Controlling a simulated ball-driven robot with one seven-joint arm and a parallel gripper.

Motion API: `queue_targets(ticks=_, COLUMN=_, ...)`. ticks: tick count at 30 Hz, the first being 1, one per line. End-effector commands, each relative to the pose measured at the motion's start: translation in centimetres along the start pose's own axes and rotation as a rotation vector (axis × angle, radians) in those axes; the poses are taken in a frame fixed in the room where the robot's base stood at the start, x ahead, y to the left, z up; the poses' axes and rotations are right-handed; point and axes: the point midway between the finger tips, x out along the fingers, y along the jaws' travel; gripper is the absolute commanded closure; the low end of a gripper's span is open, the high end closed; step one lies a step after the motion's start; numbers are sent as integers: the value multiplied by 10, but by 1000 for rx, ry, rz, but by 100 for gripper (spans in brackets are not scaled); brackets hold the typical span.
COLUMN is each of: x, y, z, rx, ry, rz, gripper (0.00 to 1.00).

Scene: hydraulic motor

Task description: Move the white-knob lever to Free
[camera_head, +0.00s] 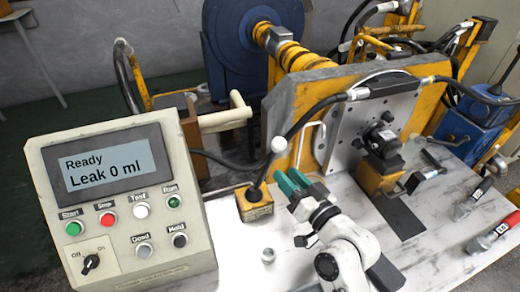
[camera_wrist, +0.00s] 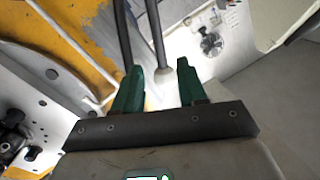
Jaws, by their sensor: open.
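The white-knob lever stands on a small yellow base block (camera_head: 255,205) on the bench, its white ball knob (camera_head: 278,144) at the top of a dark rod leaning slightly right. My gripper (camera_head: 291,182) is open, with green fingers, below and slightly right of the knob in the head view. The base label is too small to read.
A control box (camera_head: 120,215) with buttons and a screen reading "Ready, Leak 0 ml" stands at the left. A yellow plate (camera_head: 300,100) with a mounted motor (camera_head: 380,140) rises behind my gripper. Black hoses pass near the lever. Tools lie at the right.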

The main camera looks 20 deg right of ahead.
Motion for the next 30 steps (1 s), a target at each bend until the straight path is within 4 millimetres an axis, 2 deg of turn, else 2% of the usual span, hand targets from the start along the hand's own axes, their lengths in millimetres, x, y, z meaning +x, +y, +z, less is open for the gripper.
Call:
queue_targets(ticks=9, x=57, y=-1, z=-2, rx=-1, ry=-1, rz=-1, gripper=59)
queue_targets(ticks=15, x=84, y=-1, z=0, rx=-1, ry=-3, rz=0, gripper=59)
queue_targets(ticks=21, x=96, y=0, z=0, rx=-1, ry=-2, rz=0, gripper=59)
queue_targets(ticks=30, x=97, y=0, z=0, rx=-1, ry=-3, rz=0, gripper=61)
